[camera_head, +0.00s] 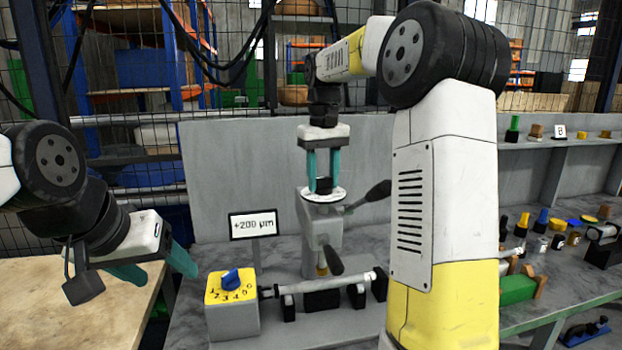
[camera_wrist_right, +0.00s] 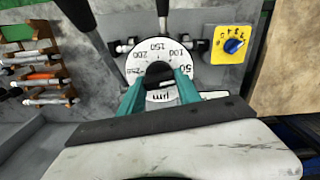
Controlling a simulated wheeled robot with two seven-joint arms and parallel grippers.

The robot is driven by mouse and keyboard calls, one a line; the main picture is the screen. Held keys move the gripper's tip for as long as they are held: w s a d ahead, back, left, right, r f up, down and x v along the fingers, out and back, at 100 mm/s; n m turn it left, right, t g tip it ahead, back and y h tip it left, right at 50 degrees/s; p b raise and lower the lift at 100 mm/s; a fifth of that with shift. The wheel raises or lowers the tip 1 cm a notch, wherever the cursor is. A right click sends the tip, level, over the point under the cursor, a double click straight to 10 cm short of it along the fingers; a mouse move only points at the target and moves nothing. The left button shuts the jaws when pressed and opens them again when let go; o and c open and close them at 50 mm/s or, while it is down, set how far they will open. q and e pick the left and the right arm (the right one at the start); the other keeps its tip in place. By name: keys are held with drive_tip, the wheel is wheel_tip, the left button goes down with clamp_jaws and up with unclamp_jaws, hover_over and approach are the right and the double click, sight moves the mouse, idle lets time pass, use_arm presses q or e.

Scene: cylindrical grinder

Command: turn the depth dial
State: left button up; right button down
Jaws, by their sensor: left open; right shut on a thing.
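The depth dial is a round white disc with a black knob and printed numbers. It sits on top of the grey grinder head (camera_head: 322,222). In the head view its white rim (camera_head: 338,194) shows below my right gripper (camera_head: 323,185), whose teal fingers come straight down on the knob. In the right wrist view the dial face (camera_wrist_right: 143,55) shows 50, 100, 150, 200 and 250 with "µm". There my right gripper (camera_wrist_right: 160,85) is shut on the black knob (camera_wrist_right: 158,74). A sign (camera_head: 253,224) reads "+200 µm". My left gripper (camera_head: 160,270) is open and empty at the left, away from the grinder.
A yellow-topped box (camera_head: 231,290) with a blue selector knob stands front left of the grinder. Black-knobbed levers (camera_head: 370,194) stick out of the grinder head. A cylindrical workpiece (camera_head: 325,284) lies in front. Shelves at the right hold small parts. The wooden table (camera_head: 60,310) at left looks clear.

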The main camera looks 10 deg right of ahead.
drive_tip(key=shift+n, duration=0.3)
drive_tip(key=n, duration=1.1)
drive_tip(key=shift+s+a+n, duration=0.1)
drive_tip(key=shift+n, duration=0.2)
drive_tip(key=n, duration=0.5)
drive_tip(key=shift+s, duration=0.1)
drive_tip(key=n, duration=0.6)
drive_tip(key=shift+s+r, duration=0.1)
drive_tip(key=shift+n, duration=0.4)
drive_tip(key=c, duration=0.9)
unclamp_jaws()
